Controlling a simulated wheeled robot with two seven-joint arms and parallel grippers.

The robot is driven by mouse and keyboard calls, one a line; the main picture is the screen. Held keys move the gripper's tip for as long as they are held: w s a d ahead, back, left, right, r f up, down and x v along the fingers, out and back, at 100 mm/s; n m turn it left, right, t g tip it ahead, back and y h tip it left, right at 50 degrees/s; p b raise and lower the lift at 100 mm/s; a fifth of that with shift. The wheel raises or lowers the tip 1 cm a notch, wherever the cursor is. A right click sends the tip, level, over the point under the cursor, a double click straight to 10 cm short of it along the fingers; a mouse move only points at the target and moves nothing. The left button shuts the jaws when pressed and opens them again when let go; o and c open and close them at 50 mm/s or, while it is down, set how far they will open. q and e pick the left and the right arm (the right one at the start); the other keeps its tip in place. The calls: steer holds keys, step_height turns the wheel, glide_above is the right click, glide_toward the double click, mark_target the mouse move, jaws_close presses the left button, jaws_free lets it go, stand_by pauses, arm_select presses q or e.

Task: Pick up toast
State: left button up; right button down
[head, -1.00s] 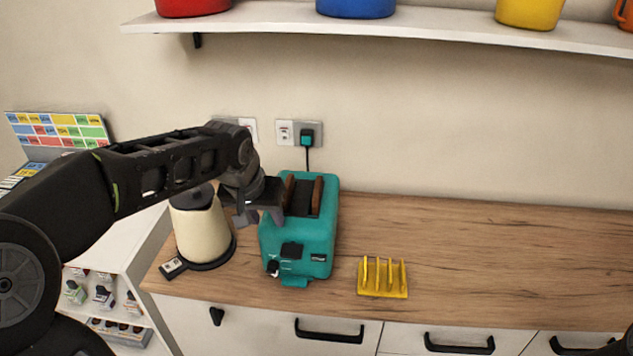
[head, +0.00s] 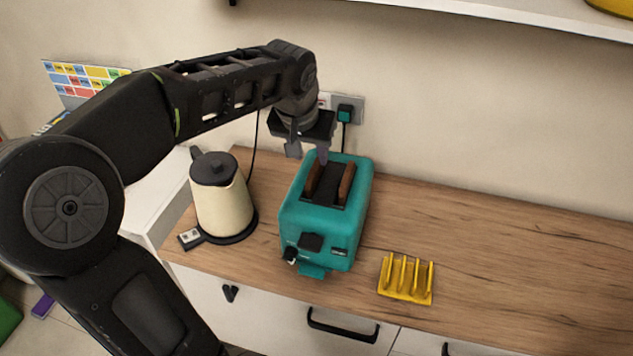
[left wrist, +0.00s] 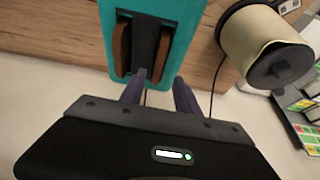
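Two brown slices of toast stand in the slots of the teal toaster (head: 292,218), their tops showing above it. The left slice (head: 313,178) and the right slice (head: 346,184) also show in the left wrist view (left wrist: 121,48). My left gripper (head: 308,154) is above the back end of the toaster, pointing down. In the left wrist view its two fingers (left wrist: 158,88) are apart with nothing between them, near the wall-side ends of the slices. My right gripper is not in view.
A cream kettle (head: 222,207) stands on its base left of the toaster. A yellow toast rack (head: 406,280) stands to the right, empty. The worktop (head: 520,265) farther right is clear. A shelf (head: 440,18) overhangs the wall above.

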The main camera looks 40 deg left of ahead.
mark_target(315, 167)
arm_select(q)
steer(key=shift+w+f, duration=0.1)
steer(key=shift+f, duration=0.3)
steer(key=shift+w+f+p, duration=0.15)
steer(key=shift+f+p, duration=0.2)
steer(key=x, duration=0.1)
steer(key=p+x, duration=0.1)
steer(key=x, duration=0.1)
steer(key=shift+w+d+f, duration=0.1)
steer(key=shift+d+f, duration=0.05)
steer(key=shift+f, duration=0.15)
steer(key=shift+w+f, duration=0.2)
steer(key=shift+f, duration=0.2)
steer(key=shift+f, duration=0.15)
jaws_close()
stand_by(0.4)
stand_by(1.0)
